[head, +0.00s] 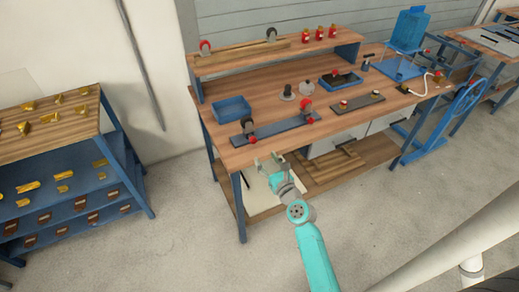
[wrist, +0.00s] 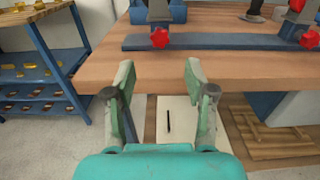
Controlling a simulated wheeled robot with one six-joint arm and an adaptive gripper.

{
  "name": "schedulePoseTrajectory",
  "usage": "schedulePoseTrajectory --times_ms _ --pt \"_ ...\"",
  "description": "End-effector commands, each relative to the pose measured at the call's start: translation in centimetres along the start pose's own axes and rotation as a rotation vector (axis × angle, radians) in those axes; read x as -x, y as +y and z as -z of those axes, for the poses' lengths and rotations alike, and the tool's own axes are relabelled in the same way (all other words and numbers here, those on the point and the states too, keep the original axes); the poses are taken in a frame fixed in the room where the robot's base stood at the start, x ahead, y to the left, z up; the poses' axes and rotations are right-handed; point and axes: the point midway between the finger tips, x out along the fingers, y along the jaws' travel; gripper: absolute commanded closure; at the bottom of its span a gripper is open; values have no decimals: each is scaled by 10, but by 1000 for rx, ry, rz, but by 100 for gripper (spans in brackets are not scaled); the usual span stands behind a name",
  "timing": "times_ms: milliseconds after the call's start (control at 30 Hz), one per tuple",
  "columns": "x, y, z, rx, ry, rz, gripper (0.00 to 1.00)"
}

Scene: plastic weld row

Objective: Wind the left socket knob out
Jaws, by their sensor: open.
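The left socket knob is a red star-shaped knob (head: 253,141) on the front of the left clamp block, which sits on a long blue-grey bar (head: 282,132). In the wrist view this knob (wrist: 160,38) shows almost straight ahead, beyond the fingertips. A second red knob (wrist: 310,39) sits at the bar's right end. My gripper (head: 268,159) is at the bench's front edge, just in front of the left knob and apart from it. In the wrist view my gripper (wrist: 158,76) is open, its two fingers spread with nothing between them.
The wooden bench top (head: 222,155) has a front edge close under my gripper. A blue bin (head: 232,110) stands behind the bar at left. A lower shelf (head: 330,170) holds a pale sheet. A rack with yellow parts (head: 50,135) stands at left, with open floor between.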

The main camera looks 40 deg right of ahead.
Motion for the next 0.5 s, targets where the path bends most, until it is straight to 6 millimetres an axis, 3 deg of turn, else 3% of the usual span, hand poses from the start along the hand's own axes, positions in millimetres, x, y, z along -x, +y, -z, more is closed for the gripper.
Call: schedulePoseTrajectory --times_ms 500 --pt "-80 0 0 0 0 0 45"
